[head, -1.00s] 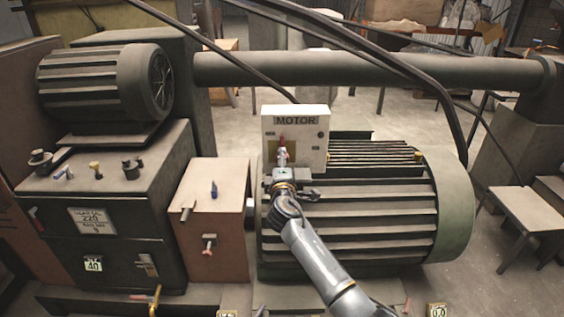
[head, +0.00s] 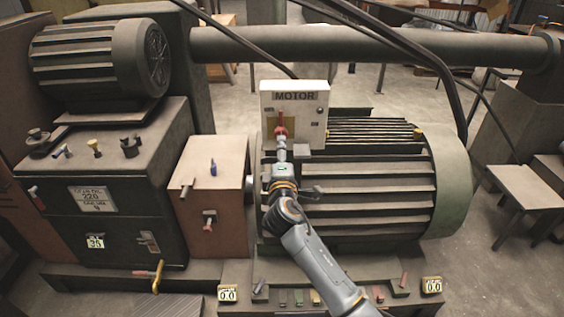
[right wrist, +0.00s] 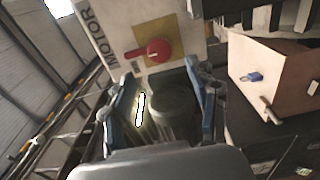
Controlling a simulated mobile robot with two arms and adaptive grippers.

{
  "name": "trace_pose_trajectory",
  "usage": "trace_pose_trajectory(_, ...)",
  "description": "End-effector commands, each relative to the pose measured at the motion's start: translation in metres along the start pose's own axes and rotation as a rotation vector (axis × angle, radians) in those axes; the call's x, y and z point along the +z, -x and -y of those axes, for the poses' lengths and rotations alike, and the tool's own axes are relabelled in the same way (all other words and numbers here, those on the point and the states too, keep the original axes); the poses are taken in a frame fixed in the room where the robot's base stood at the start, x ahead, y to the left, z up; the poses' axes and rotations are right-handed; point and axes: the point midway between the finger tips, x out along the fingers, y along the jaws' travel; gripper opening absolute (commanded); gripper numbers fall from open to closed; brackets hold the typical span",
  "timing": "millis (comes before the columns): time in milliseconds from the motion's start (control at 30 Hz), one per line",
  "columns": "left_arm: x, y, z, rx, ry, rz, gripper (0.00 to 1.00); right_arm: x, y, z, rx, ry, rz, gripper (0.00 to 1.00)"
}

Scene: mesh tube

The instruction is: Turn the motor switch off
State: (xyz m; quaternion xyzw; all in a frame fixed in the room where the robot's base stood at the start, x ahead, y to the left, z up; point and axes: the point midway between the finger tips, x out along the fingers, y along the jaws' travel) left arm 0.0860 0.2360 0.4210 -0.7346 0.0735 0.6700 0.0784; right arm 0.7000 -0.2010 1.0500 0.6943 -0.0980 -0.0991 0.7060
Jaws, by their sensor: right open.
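The motor box (head: 312,98), a pale box labelled MOTOR, stands at the upper left of the big ribbed motor (head: 385,185) in the head view. Its red switch (head: 281,130) is on the front face. In the right wrist view the red switch (right wrist: 153,52) sits on a yellow plate beyond the fingertips. My right gripper (head: 281,150) is just below the switch in the head view. In the right wrist view the right gripper (right wrist: 166,92) has its fingers apart with nothing held between them. Whether it touches the switch cannot be told. My left gripper is not in view.
A brown box (head: 215,175) with a blue knob stands left of the motor. A dark cabinet (head: 110,185) with several knobs is farther left. Dark cables (head: 400,68) hang in front of the long horizontal pipe (head: 350,42). Small levers (head: 300,297) line the base in front.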

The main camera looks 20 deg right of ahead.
Motion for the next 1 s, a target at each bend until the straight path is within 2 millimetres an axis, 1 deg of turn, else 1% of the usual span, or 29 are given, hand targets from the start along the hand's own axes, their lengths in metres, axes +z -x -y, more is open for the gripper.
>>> trace_pose_trajectory(33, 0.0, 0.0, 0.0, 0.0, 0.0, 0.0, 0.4, 0.0, 0.01, 0.001, -0.001, -0.001, -0.001, 0.59)
trace_pose_trajectory(100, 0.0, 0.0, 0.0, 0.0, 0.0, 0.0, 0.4, 0.0, 0.02, 0.001, -0.001, -0.001, -0.001, 0.59)
trace_pose_trajectory(200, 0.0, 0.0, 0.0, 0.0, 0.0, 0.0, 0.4, 0.0, 0.031, 0.0, 0.0, -0.001, 0.0, 0.59)
trace_pose_trajectory(300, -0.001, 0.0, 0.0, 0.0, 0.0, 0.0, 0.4, 0.0, 0.037, 0.0, 0.0, 0.0, 0.001, 0.59)
trace_pose_trajectory(633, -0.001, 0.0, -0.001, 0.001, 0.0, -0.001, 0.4, 0.0, 0.039, 0.0, 0.0, 0.0, 0.001, 0.59)
trace_pose_trajectory(667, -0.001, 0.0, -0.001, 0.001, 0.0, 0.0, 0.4, 0.0, 0.039, 0.0, -0.001, -0.001, 0.001, 0.59)
trace_pose_trajectory(733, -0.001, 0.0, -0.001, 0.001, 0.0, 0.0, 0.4, 0.0, 0.038, 0.008, -0.016, -0.003, -0.003, 0.59)
trace_pose_trajectory(767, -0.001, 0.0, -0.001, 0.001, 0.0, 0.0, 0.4, 0.0, 0.038, 0.015, -0.029, -0.007, -0.006, 0.59)
trace_pose_trajectory(867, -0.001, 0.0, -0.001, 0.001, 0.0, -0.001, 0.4, -0.002, 0.04, 0.059, -0.109, -0.03, -0.025, 0.59)
trace_pose_trajectory(900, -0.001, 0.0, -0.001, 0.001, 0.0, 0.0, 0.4, -0.002, 0.042, 0.084, -0.155, -0.046, -0.034, 0.59)
trace_pose_trajectory(967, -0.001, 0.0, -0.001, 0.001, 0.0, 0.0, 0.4, -0.002, 0.048, 0.126, -0.235, -0.078, -0.046, 0.59)
trace_pose_trajectory(1000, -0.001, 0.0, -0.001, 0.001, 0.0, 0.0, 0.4, -0.001, 0.055, 0.157, -0.293, -0.103, -0.052, 0.59)
